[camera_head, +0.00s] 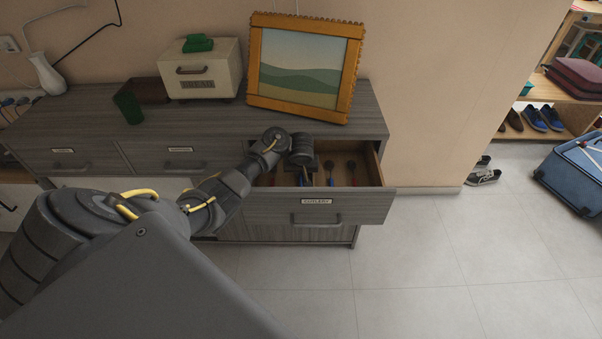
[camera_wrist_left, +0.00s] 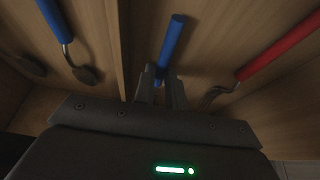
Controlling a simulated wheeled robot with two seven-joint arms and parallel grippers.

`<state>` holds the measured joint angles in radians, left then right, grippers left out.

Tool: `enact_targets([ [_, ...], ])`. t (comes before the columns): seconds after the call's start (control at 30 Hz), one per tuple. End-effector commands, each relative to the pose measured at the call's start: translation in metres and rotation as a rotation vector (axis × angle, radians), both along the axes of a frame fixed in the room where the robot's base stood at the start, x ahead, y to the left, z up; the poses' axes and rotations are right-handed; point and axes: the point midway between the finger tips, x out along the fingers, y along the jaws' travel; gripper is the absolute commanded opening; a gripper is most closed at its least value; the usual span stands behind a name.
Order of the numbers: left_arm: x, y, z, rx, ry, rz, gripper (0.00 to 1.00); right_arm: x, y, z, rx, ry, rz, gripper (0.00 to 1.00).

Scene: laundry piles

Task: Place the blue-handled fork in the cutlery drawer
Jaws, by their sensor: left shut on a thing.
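The cutlery drawer (camera_head: 351,206) is pulled open under the dresser top and bears a label. My left gripper (camera_wrist_left: 160,92) is inside or just above the open drawer, shut on a blue-handled utensil (camera_wrist_left: 172,45), apparently the fork. Its blue handle points out from the fingers, just right of a wooden divider (camera_wrist_left: 121,50); its head is hidden by the gripper. In the head view my left gripper (camera_head: 303,172) hangs over the drawer's middle. Whether the fork touches the drawer floor I cannot tell. My right gripper is not in view.
In the drawer, a blue-handled spoon (camera_wrist_left: 54,22) lies left of the divider and a red-handled utensil (camera_wrist_left: 280,45) lies right of the fork. On the dresser stand a picture frame (camera_head: 304,66), a bread box (camera_head: 199,76) and a green cup (camera_head: 128,106).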

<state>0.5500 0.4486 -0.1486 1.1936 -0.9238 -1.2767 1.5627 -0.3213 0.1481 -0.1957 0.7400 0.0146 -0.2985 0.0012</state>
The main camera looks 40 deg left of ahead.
Motion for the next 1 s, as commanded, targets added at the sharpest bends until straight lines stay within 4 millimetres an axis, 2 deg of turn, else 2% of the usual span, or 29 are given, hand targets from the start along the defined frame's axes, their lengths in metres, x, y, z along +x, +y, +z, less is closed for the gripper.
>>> enact_targets([
  [0.2,-0.0002,-0.0004,-0.0058,-0.001,0.001,0.000,0.00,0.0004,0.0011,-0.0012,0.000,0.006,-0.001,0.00],
  [0.23,-0.0001,-0.0004,-0.0054,-0.001,0.001,0.000,0.15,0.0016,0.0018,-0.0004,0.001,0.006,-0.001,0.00],
  [0.4,-0.0008,0.0000,-0.0060,0.000,0.003,0.001,0.34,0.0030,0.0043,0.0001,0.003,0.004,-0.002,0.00],
  [1.0,-0.0020,0.0005,-0.0051,0.002,0.006,0.001,0.34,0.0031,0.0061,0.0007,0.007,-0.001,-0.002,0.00],
])
